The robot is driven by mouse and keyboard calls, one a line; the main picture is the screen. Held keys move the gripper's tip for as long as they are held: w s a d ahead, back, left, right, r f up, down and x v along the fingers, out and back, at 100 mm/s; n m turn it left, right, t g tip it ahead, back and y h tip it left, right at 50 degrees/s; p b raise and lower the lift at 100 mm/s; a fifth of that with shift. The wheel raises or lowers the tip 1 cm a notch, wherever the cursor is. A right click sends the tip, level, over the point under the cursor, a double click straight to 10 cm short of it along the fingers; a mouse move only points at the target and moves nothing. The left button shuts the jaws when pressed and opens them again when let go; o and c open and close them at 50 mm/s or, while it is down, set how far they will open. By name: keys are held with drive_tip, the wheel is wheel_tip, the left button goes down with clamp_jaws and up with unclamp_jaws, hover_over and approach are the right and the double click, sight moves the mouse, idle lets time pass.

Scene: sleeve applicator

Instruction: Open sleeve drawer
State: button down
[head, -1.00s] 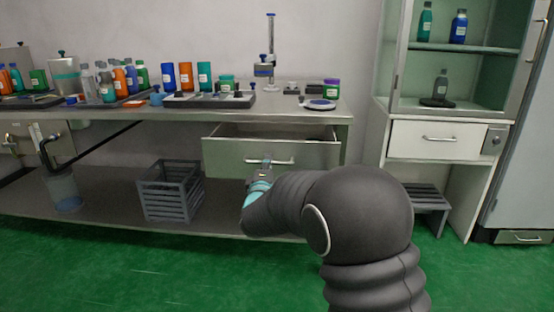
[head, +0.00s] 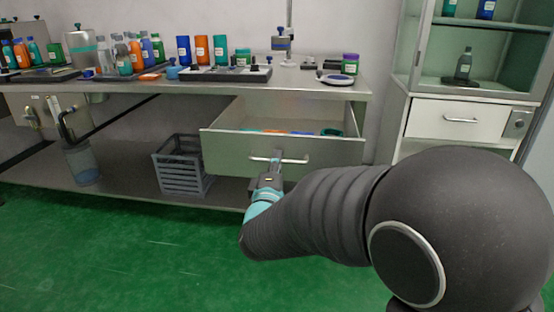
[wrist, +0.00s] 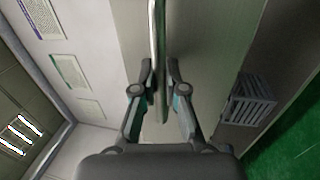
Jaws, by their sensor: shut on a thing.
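The sleeve drawer (head: 230,155) under the bench is pulled well out, and coloured items (head: 300,132) show inside it in the head view. Its bar handle (head: 295,160) runs across the middle of the drawer front. My gripper (head: 277,158) is at the handle and shut on it. In the wrist view the handle (wrist: 158,60) runs between the two fingers of my gripper (wrist: 160,92). The fingertips partly hide the handle's middle in the head view.
The bench top (head: 345,93) carries bottles, colored cylinders and a stand. A grey crate (head: 183,168) sits on the lower shelf left of the drawer. A white cabinet (head: 425,150) stands to the right. Green floor (head: 130,250) is open in front.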

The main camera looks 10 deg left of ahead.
drive_tip(key=c, duration=1.2)
unclamp_jaws()
drive_tip(key=shift+s, duration=0.1)
drive_tip(key=s+f, duration=0.2)
drive_tip(key=s, duration=0.9)
drive_tip(key=shift+s+d+f, duration=0.2)
drive_tip(key=shift+s+d, duration=0.05)
drive_tip(key=shift+s, duration=0.05)
